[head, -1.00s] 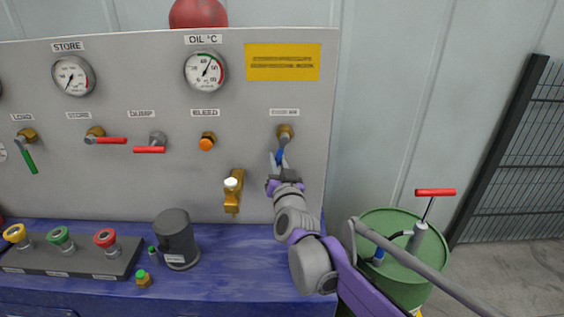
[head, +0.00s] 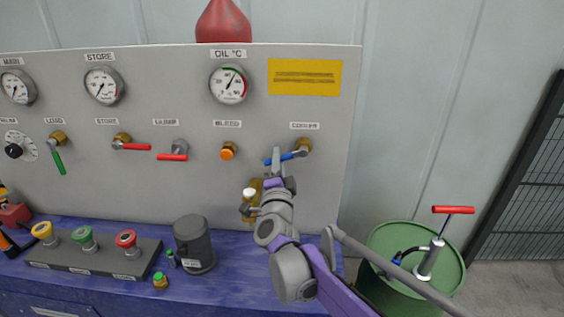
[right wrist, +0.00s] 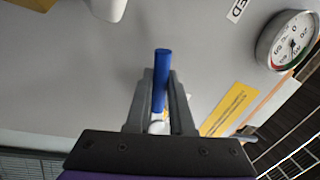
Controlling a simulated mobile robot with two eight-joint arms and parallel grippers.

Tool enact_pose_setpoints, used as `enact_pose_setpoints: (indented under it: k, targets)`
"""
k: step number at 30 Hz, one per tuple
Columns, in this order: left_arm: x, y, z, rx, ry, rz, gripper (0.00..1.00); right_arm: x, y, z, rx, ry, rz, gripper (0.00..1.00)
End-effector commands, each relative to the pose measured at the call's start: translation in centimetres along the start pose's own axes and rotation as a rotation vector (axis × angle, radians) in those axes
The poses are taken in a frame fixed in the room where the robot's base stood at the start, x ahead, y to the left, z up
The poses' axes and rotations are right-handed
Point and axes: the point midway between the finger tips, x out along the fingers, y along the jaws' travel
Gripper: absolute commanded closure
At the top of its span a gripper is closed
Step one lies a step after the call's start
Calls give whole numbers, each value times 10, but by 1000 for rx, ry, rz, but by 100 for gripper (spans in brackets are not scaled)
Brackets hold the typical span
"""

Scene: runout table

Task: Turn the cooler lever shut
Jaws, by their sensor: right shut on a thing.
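The cooler lever has a blue handle (head: 292,156) on a brass valve (head: 304,145) below the COOLER label (head: 304,126). The handle points left from the valve, close to level and dipping slightly at its free end. My right gripper (head: 277,160) is shut on the handle toward its free end. In the right wrist view the blue handle (right wrist: 161,80) stands between the two fingers of my right gripper (right wrist: 161,95), its tip sticking out past them. My left gripper is not in view.
A brass fitting with a white top (head: 249,194) sits just below my right gripper, partly hidden by it. The red-handled dump lever (head: 172,157) and orange bleed knob (head: 228,151) are to the left.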

Motion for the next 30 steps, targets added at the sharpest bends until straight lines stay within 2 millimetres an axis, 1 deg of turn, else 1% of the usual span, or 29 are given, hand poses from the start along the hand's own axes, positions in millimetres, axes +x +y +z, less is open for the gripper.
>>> enact_pose_setpoints:
  k: [1,6,15,22,30]
  targets:
    - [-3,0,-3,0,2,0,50,1,-5,0,39,6,-1,100]
    - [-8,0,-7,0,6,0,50,3,-13,0,162,31,-1,100]
    - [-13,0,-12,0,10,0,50,4,-21,-3,300,59,-1,100]
    - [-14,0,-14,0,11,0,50,5,-23,-4,339,68,-1,100]
    - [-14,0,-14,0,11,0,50,5,-23,-4,344,69,-1,100]
